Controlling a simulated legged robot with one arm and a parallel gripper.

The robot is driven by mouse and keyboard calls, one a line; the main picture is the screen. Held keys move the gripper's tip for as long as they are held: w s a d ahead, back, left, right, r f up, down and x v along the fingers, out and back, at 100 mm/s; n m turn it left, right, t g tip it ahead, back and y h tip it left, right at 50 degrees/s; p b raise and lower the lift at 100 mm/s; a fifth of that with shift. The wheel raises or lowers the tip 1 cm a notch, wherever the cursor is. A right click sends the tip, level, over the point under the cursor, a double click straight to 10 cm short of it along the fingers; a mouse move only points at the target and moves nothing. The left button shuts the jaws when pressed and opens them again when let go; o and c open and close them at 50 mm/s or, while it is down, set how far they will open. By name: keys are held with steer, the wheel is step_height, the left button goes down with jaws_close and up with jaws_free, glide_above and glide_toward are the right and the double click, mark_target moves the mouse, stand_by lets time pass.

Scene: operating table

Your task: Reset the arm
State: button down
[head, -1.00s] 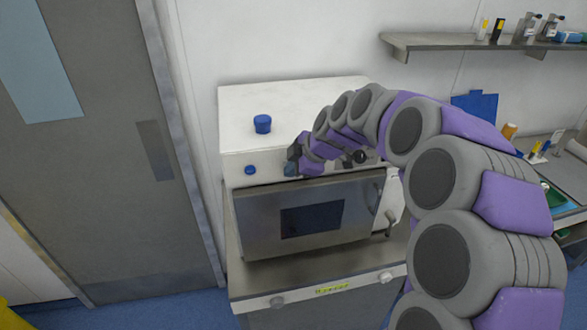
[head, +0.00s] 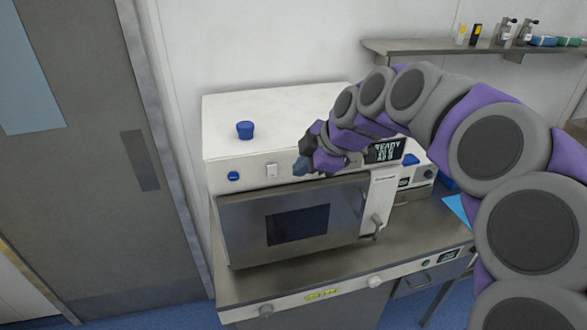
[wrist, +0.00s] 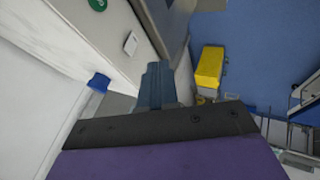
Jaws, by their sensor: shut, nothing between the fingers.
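My gripper (head: 301,168) is shut and empty. In the head view its blue-grey fingertips are in front of the white machine's upper front panel, just right of a small white switch and above the steel door. I cannot tell whether they touch the panel. The wrist view also shows the closed fingers (wrist: 154,85) in the middle, pointing away from the camera. My purple and grey arm curves in from the right side of the head view.
The white machine (head: 270,104) has a blue knob (head: 245,130) on top and a steel door (head: 340,207). It stands on a steel bench (head: 300,283). A shelf (head: 430,46) with bottles is at the upper right. A grey door (head: 75,200) is at left. Blue floor lies below.

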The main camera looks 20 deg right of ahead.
steer(key=s+a+f+m+g+h+b, duration=0.1)
steer(key=s+a+f+m+g, duration=0.15)
steer(key=s+f, duration=0.4)
steer(key=s+a+f+m+g+h+b, duration=0.15)
steer(key=s+a+f+m, duration=0.25)
steer(key=s, duration=0.6)
steer(key=s+d+f+m+g+h+b, duration=0.1)
steer(key=s+d+f+m+g, duration=0.1)
steer(key=s+f+m, duration=0.3)
steer(key=s+d+f+m+g+h+b, duration=0.1)
steer(key=s+f+m, duration=0.4)
steer(key=s, duration=0.8)
steer(key=shift+d+g+b, duration=0.4)
steer(key=shift+d+b, duration=0.05)
steer(key=shift+d, duration=0.05)
steer(key=shift+s+a+m, duration=0.1)
steer(key=shift+m, duration=0.15)
